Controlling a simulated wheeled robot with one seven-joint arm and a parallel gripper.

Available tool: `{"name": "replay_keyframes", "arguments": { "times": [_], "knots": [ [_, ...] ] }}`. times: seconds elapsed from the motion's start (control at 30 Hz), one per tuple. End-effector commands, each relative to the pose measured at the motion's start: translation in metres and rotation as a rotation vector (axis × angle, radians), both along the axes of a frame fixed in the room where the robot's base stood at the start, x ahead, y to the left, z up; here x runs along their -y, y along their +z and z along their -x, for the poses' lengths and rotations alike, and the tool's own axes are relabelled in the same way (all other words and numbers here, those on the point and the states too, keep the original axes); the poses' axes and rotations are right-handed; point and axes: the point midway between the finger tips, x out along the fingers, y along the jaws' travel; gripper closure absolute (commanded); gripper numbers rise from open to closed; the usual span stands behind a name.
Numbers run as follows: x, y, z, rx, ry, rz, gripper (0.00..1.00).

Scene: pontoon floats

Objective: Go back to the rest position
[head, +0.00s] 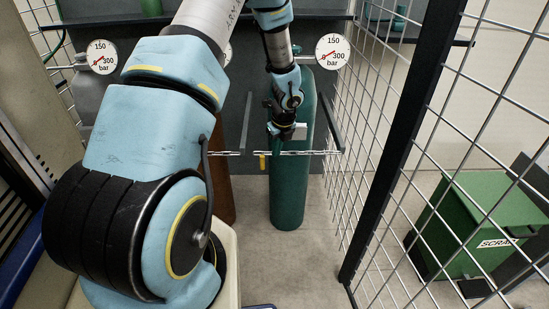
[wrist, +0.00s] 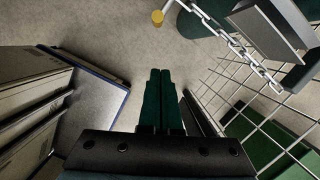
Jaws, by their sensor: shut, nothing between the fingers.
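My gripper (head: 279,140) is in front of the green gas cylinder (head: 289,195) in the head view, near the height of the chain (head: 323,152). In the wrist view its two dark green fingers (wrist: 160,74) lie side by side, shut with nothing between them, over bare floor. My arm reaches forward from the lower left, bent downward at the wrist. The chain also shows at the upper right of the wrist view (wrist: 240,50), apart from the fingers. Whether the gripper touches the cylinder cannot be told from the head view.
A brown cylinder (head: 218,180) stands left of the green one, partly behind my arm. Wire mesh panels (head: 440,110) close off the right, with a green scrap bin (head: 470,220) beyond. A blue-edged unit (wrist: 100,95) stands left in the wrist view. Bare floor lies between.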

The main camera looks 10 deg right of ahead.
Motion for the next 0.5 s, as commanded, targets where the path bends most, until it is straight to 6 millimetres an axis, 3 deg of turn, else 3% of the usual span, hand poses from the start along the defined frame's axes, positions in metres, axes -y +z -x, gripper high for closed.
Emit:
{"name": "replay_keyframes", "arguments": {
  "times": [0.5],
  "knots": [
    [-0.0025, 0.0115, 0.0025, 0.002, 0.034, 0.007, 1.00]
  ]
}}
